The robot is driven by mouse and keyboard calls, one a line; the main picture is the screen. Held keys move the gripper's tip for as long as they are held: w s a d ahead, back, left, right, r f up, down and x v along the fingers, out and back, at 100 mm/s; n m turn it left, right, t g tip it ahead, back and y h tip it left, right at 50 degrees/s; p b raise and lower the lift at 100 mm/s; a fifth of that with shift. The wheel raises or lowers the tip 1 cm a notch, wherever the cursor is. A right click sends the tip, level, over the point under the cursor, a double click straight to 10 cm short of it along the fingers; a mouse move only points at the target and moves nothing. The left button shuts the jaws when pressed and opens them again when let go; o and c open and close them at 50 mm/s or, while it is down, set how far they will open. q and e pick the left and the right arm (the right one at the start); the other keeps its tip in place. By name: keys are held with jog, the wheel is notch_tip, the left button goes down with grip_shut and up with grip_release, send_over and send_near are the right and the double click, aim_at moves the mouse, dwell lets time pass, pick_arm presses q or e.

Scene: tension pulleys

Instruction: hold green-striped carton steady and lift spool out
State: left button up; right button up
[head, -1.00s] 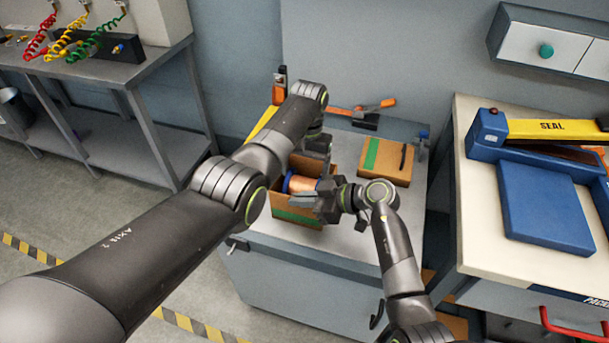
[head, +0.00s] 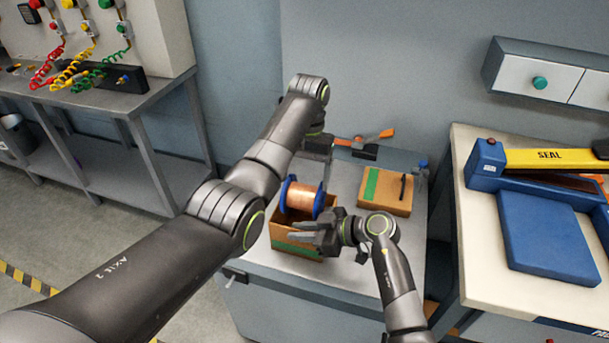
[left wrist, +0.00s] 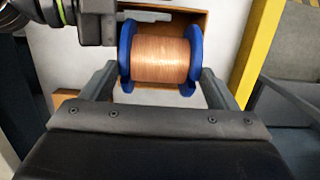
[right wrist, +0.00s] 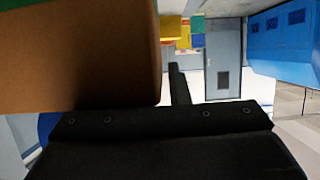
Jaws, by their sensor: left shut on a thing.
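The spool (head: 302,198), copper-coloured winding between blue flanges, is above the open top of the carton (head: 288,242), which has a green stripe low on its front. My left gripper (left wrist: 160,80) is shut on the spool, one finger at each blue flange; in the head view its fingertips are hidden. The carton's brown inside shows behind the spool in the left wrist view. My right gripper (head: 300,232) is at the carton's front right, fingers apart. In the right wrist view the carton (right wrist: 80,60) fills the upper left and hides one finger; contact is unclear.
A flat brown box (head: 390,193) with a green stripe and a dark item on top lies right of the carton. An orange-handled tool (head: 375,138) lies at the back of the worktop. A blue and yellow sealer (head: 545,160) stands on the right-hand bench.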

jog(key=shift+o, duration=1)
pick_arm(q)
jog(key=shift+s, duration=0.1)
pick_arm(e)
jog(key=shift+w+r, duration=0.1)
jog(key=shift+d, duration=0.15)
